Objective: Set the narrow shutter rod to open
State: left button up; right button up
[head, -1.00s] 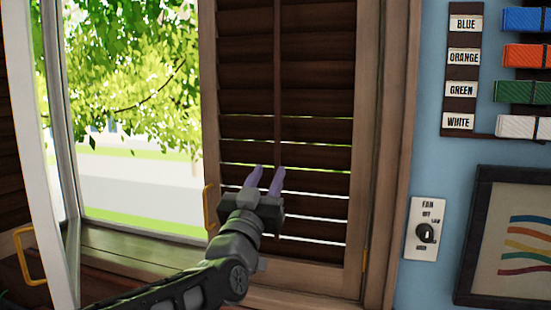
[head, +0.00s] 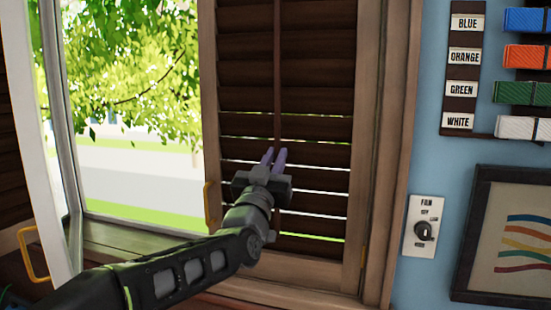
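The narrow shutter rod (head: 277,75) is a thin brown vertical bar down the middle of the dark louvred shutter (head: 315,100). The upper slats look closed, and bright gaps show between the lower slats. My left gripper (head: 274,156) is in front of the rod at the lower half of the shutter. Its two purple fingertips point up and away, close together with a small gap between them. They overlap the rod in the picture. I cannot tell whether the rod is between them or whether they touch it. My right gripper is not in view.
A window with a white frame (head: 45,150) stands open at the left. Brass handles show at the shutter's left edge (head: 210,205) and lower left (head: 30,255). A fan switch (head: 424,228), picture frame (head: 510,235) and labelled coloured belts (head: 525,92) are on the blue wall at right.

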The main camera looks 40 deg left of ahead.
pick_arm(q)
grip_shut()
dwell(0.9)
jog(key=shift+f, duration=0.1)
jog(key=f+b, duration=0.2)
jog(key=b, duration=0.1)
jog(key=s+f+b, duration=0.1)
jog(key=f+b, duration=0.1)
jog(key=shift+s+d, duration=0.1)
jog(key=shift+d, duration=0.15)
jog(key=shift+f, duration=0.1)
jog(key=shift+o, duration=2.4)
grip_release()
jog(key=b+v, duration=0.2)
jog(key=v, duration=0.5)
jog(key=shift+s, duration=0.4)
